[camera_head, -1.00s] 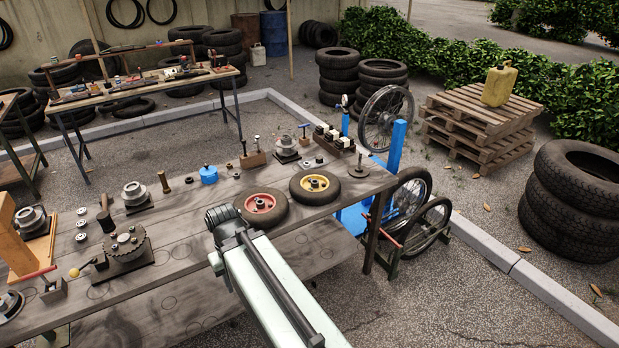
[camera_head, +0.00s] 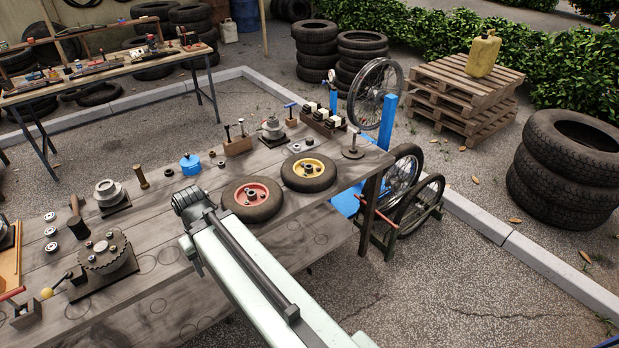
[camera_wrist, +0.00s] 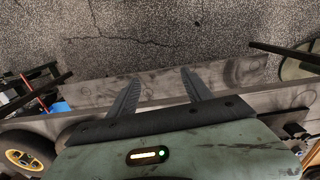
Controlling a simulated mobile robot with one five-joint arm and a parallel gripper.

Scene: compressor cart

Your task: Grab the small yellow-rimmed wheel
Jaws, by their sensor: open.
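The small yellow-rimmed wheel (camera_head: 308,171) lies flat on the workbench (camera_head: 170,250) near its right end, with a black tyre around a yellow hub. It also shows at the lower left of the wrist view (camera_wrist: 28,158), partly cut off by the frame. A red-rimmed wheel (camera_head: 252,198) lies close to its left. My arm reaches over the front of the bench, and its end hides the fingers in the head view. In the wrist view my gripper (camera_wrist: 158,85) is open, with nothing between its two fingers, and the yellow-rimmed wheel is off to the left.
Behind the wheels stand a wooden block with rods (camera_head: 236,143), a metal chuck (camera_head: 272,130) and a blue pot (camera_head: 190,164). A spoked wheel stand (camera_head: 412,205) is beyond the bench's right end.

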